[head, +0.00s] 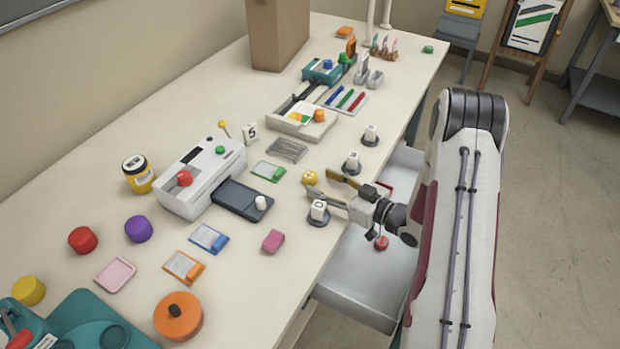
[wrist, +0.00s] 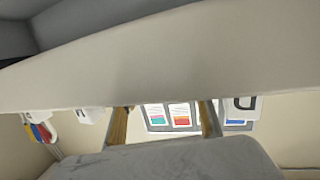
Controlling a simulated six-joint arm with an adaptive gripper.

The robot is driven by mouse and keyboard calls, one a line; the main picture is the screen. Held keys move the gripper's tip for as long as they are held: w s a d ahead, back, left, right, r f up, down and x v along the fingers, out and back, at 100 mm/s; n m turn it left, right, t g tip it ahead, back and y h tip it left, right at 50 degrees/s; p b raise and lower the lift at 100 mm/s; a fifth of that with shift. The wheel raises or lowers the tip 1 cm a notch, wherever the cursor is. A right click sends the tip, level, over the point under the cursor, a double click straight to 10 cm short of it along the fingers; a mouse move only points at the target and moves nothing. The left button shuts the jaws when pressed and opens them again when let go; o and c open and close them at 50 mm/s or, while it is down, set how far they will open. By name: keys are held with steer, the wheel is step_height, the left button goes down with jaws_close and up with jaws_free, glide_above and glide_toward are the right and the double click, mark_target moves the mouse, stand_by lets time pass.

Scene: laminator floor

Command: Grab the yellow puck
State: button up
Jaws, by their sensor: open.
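The yellow puck (head: 28,290) sits on the white table at the far lower left of the head view, beside the teal device. My gripper (head: 317,181) is far to its right, above the table's right-hand part. Its two brownish fingers are apart, with nothing visible held between them. A yellow ball-like thing (head: 309,177) shows right by the fingertips; I cannot tell whether it touches them. In the wrist view my gripper (wrist: 162,106) shows two spread fingers, and the yellow puck is not visible there.
White marked pieces on dark bases (head: 318,211) stand close to my gripper. Between it and the puck lie the white laminator (head: 203,172), a pink block (head: 273,240), small cards, a purple puck (head: 138,228) and a red puck (head: 82,240). An open drawer (head: 365,280) juts out below.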

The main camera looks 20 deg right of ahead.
mark_target(316, 180)
steer(key=shift+x, duration=1.85)
steer(key=c, duration=1.1)
